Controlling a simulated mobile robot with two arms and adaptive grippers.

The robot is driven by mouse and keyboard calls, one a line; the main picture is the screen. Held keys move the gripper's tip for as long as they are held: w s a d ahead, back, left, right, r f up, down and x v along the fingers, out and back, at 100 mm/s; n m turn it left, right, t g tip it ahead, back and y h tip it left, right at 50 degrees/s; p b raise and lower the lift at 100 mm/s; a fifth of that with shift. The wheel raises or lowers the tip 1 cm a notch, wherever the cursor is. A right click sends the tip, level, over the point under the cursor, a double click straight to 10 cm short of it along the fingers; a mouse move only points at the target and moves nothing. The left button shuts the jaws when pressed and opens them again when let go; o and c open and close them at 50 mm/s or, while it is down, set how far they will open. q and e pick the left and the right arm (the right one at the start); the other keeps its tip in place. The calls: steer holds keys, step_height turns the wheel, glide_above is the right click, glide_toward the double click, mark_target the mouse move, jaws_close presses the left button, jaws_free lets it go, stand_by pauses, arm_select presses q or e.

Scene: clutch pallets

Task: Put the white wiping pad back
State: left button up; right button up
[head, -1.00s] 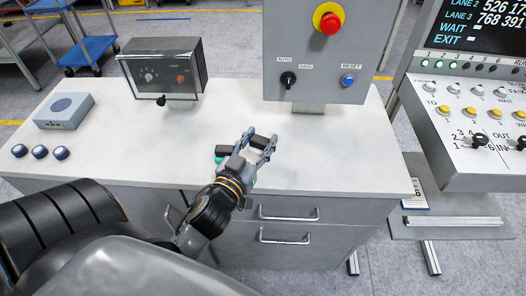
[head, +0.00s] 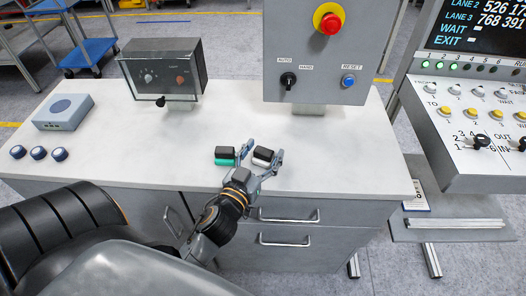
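The white wiping pad (head: 261,161), with a black back, sits at the front middle of the white worktop, between the fingers of my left gripper (head: 264,151). The fingers stand spread to either side of the pad, and the gripper looks open around it. A light touch of a finger on the pad cannot be ruled out. A green wiping pad (head: 229,162) with a black back lies just left of the left finger. My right gripper is not in view.
The worktop (head: 340,155) is clear to the right. A grey control panel (head: 318,60) and a dark glass-fronted box (head: 165,70) stand at the back. A blue-grey box (head: 63,111) and several dark round knobs (head: 38,153) are at the left. A sloped console (head: 465,120) is at the right.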

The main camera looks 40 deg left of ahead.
arm_select(q)
steer(key=shift+r, duration=0.1)
steer(key=shift+s, duration=0.15)
steer(key=s+d+b, duration=0.2)
steer(key=s+b, duration=0.1)
steer(key=s, duration=0.8)
steer(key=shift+s, duration=0.3)
